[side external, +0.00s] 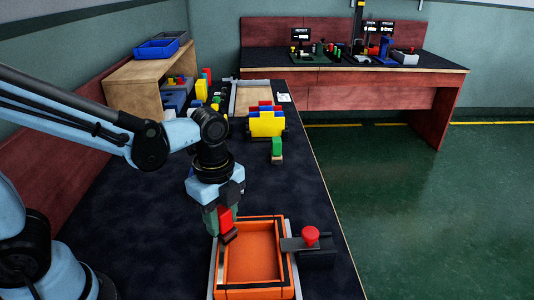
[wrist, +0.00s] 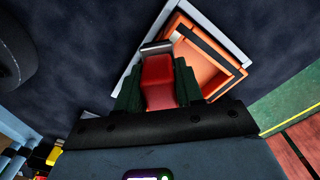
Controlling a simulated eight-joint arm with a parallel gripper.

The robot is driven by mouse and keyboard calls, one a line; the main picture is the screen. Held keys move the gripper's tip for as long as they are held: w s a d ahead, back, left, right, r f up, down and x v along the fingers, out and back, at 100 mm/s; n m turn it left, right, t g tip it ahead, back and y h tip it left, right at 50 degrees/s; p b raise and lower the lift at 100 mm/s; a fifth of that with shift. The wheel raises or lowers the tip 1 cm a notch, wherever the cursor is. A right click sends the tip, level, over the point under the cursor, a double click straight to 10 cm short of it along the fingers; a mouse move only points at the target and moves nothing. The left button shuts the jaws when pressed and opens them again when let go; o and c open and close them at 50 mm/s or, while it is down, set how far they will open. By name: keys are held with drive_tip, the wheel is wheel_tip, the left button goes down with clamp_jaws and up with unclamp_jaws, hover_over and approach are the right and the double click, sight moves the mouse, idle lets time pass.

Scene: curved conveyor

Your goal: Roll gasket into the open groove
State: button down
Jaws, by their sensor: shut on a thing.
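My gripper (side external: 217,217) is shut on a red tool (side external: 226,218), held between its green fingers. In the wrist view, the red tool (wrist: 158,82) ends in a short grey and dark tip, probably a roller. An orange tray (side external: 232,294) lies on the dark bench inside a grey frame. It also shows in the wrist view (wrist: 222,82). A black strip (wrist: 205,42), probably the gasket or its groove, runs along the tray's rim. The tool tip is at the tray's far left corner; I cannot tell whether it touches. My gripper hides part of that corner.
A dark clamp with a red knob (side external: 311,235) stands at the tray's right, its grey bar over the rim. The bench between is clear.

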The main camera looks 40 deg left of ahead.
drive_tip(key=shift+s+d+r, duration=0.15)
drive_tip(key=shift+s+d, duration=0.2)
drive_tip(key=shift+s, duration=0.05)
drive_tip(key=shift+s+d+f, duration=0.2)
drive_tip(key=shift+s+d, duration=0.8)
drive_tip(key=shift+d, duration=0.05)
drive_tip(key=shift+s+d+r, duration=0.15)
drive_tip(key=shift+s+d, duration=2.25)
drive_tip(key=shift+w+a, duration=5.15)
wheel_tip(320, 180, up, 8)
